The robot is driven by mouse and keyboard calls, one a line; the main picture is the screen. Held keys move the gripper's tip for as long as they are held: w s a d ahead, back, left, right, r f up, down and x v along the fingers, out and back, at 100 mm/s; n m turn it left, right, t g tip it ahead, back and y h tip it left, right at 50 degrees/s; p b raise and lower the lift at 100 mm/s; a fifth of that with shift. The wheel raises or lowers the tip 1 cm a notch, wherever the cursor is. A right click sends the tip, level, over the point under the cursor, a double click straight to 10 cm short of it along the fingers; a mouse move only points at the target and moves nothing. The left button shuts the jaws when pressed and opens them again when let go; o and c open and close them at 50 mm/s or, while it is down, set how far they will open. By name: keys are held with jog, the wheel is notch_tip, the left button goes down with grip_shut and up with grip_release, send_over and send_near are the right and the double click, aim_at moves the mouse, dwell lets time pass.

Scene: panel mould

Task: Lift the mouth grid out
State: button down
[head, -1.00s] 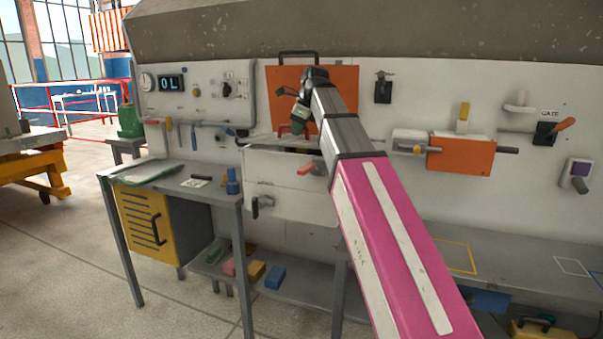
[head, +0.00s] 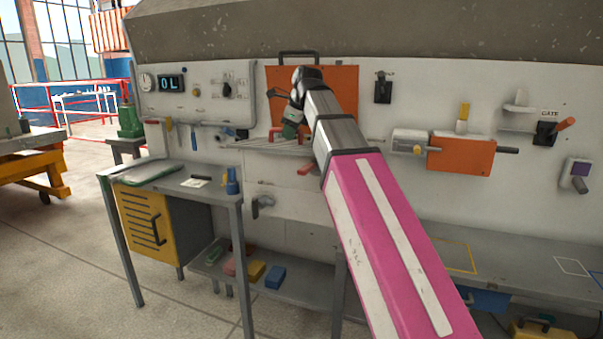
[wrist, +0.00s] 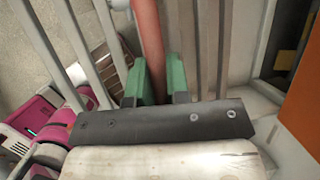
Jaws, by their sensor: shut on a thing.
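My gripper (wrist: 155,80) has green fingertips shut on a red bar (wrist: 151,35) of the mouth grid. In the wrist view the grid's pale grey bars (wrist: 184,45) run on both sides of the red bar, and floor shows between some of them at the left. In the head view the grid (head: 262,142) shows as thin grey bars in front of the wall, below the orange panel (head: 343,95). My gripper (head: 290,128) is at the grid's top, partly hidden by my wrist. The grid's right part is hidden behind my arm.
A red lever (head: 310,167) sticks out below the grid. A grey bench (head: 180,172) with a blue item (head: 232,182) stands at lower left. An orange box (head: 460,157) is mounted on the wall at right. Open floor lies at front left.

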aim_at(276, 146)
jog(key=shift+s+a, duration=0.5)
jog(key=shift+s, duration=0.75)
jog(key=shift+s+a, duration=0.55)
jog(key=shift+s, duration=0.7)
jog(key=shift+s+a, duration=0.5)
jog(key=shift+s, duration=0.75)
